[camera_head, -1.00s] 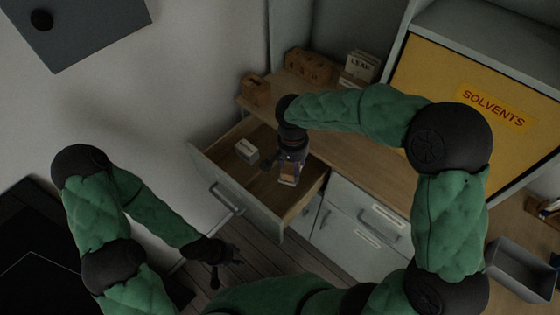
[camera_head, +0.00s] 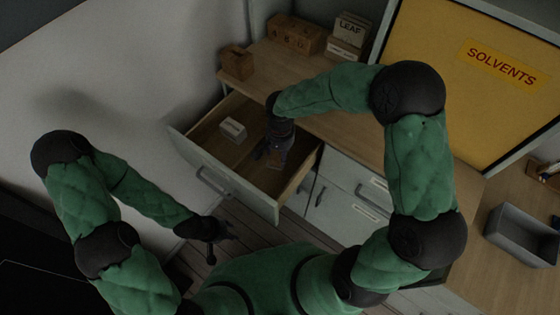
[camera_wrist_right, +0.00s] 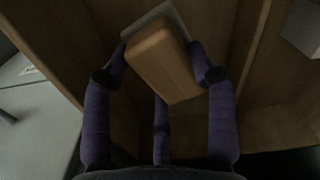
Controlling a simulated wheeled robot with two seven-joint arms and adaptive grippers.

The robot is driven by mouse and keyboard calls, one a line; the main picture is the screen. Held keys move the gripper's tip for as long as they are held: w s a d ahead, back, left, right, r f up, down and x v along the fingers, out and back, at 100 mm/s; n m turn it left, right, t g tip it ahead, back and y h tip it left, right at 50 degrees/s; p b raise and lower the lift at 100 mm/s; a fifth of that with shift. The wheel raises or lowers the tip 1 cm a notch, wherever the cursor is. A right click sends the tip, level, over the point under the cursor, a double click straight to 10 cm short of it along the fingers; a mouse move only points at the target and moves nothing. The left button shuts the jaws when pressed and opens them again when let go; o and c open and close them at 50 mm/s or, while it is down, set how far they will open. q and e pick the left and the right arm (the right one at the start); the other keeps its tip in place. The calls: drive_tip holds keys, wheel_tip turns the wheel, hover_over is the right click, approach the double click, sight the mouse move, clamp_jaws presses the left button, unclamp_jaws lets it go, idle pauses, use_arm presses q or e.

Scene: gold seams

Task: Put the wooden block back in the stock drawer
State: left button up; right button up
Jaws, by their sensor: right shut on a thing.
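The wooden block (camera_wrist_right: 160,62) is between the fingers of my right gripper (camera_wrist_right: 160,75), which is shut on it. In the right wrist view a pale grey piece shows along the block's far edge. In the head view my right gripper (camera_head: 268,155) is down inside the open drawer (camera_head: 222,165), near its right side, and mostly hides the block. I cannot tell whether the block touches the drawer floor. My left gripper (camera_head: 222,235) is outside the drawer, in front of it, and looks empty. Its fingers are too small and dark to read.
A small white labelled box (camera_head: 233,129) lies in the drawer, left of my right gripper. Wooden blocks (camera_head: 294,34) and a white LEAF box (camera_head: 352,27) stand on the counter. A yellow SOLVENTS cabinet (camera_head: 470,70) is at right, with a grey bin (camera_head: 520,235) beside it.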

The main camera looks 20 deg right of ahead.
sight(280, 160)
wheel_tip(280, 160, down, 5)
drive_tip(key=shift+f+b, duration=0.1)
drive_tip(key=shift+b, duration=0.95)
drive_tip(key=o, duration=1)
wheel_tip(280, 160, up, 12)
drive_tip(key=p, duration=0.5)
